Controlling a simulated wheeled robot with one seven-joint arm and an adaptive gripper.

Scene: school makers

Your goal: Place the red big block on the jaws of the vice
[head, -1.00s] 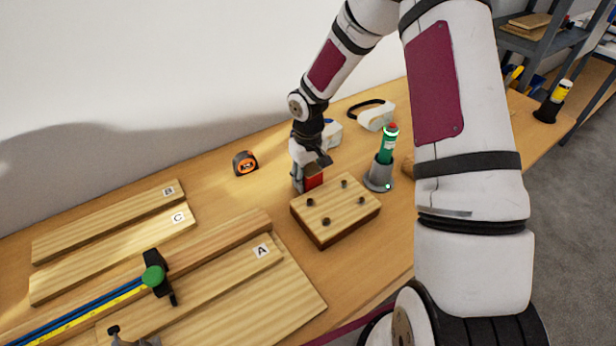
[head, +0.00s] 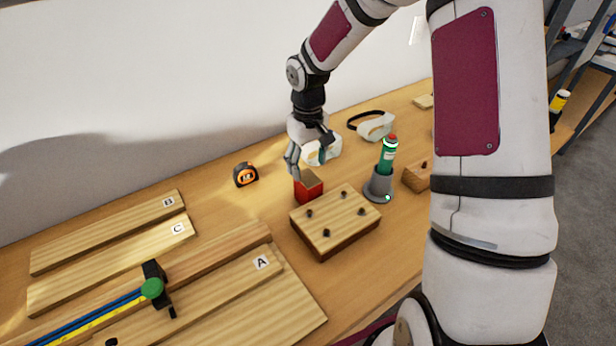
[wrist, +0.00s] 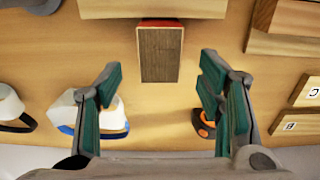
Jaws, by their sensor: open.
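The red block (head: 309,187) stands on the table just behind a wooden board with dark pegs (head: 335,221). In the wrist view the block (wrist: 160,54) shows a brown wood-grain top and a thin red side, between and beyond my fingertips. My gripper (head: 307,172) is above the block in the head view, open and empty, with its fingers apart from the block. In the wrist view my gripper (wrist: 159,75) has its green-padded fingers spread wide. I cannot make out a vice in either view.
An orange tape measure (head: 245,174) lies to the left. A green bottle (head: 388,155) in a grey holder stands to the right, with goggles (head: 376,126) behind. Lettered boards (head: 110,235) and a clamp (head: 155,287) fill the left. Bare table lies around the tape measure.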

